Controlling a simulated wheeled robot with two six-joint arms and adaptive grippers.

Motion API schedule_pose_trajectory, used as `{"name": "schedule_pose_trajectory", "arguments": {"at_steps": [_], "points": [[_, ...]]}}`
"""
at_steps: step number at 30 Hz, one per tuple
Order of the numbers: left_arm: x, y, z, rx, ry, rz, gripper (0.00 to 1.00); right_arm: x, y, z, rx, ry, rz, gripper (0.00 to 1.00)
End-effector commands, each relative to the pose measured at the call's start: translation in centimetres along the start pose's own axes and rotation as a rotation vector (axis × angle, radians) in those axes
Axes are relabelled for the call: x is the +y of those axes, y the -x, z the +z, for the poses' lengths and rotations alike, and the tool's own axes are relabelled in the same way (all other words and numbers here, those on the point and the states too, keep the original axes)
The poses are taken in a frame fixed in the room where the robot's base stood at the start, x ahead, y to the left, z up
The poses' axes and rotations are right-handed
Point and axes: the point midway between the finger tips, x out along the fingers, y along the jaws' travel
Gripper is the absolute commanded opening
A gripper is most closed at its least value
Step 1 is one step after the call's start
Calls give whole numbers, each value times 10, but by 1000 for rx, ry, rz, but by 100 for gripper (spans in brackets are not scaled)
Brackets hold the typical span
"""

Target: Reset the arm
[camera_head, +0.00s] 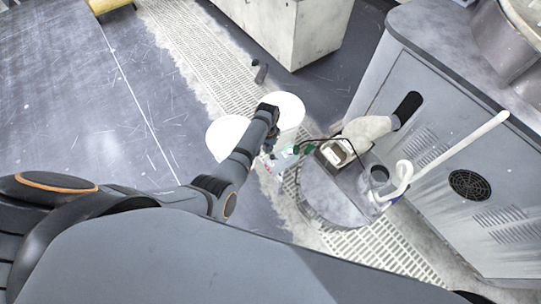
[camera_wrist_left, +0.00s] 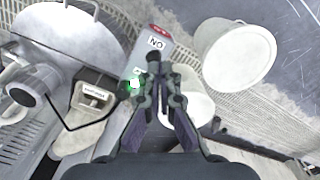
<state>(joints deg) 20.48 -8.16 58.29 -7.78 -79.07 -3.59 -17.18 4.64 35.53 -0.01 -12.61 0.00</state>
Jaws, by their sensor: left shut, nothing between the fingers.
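My left arm reaches in from the left in the head view. Its gripper (camera_head: 270,148) hangs over the floor beside the white buckets, left of a round grey drum (camera_head: 318,205). In the left wrist view the gripper (camera_wrist_left: 154,62) is shut and empty, its dark fingers together at the tips. A small red and white box marked "NO" (camera_wrist_left: 156,42) lies below and just past the fingertips; I cannot tell the gap. My right gripper is not in view.
A white bucket (camera_head: 290,108) and another white round container (camera_head: 226,138) stand near the arm. A grey cabinet (camera_head: 430,160) stands at right, a pale cabinet (camera_head: 290,45) at the back. White pipework (camera_head: 455,150) rises by the drum. The left floor (camera_head: 60,100) is clear.

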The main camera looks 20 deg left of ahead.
Motion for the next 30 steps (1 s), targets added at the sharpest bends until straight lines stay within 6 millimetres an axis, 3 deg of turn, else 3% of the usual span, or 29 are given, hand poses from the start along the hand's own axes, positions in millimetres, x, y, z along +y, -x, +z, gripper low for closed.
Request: {"name": "schedule_pose_trajectory", "arguments": {"at_steps": [13,17,20,24,27,30], "points": [[0,-2,0,0,0,0,0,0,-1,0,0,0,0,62],[-5,-30,21,-4,7,-3,0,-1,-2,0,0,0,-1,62],[-13,-84,66,0,23,-7,0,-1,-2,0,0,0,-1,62],[-30,-166,162,20,53,-20,0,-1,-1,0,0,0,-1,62],[-43,-208,239,38,74,-35,0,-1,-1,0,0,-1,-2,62],[-55,-234,313,55,91,-52,0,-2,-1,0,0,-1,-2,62]]}}
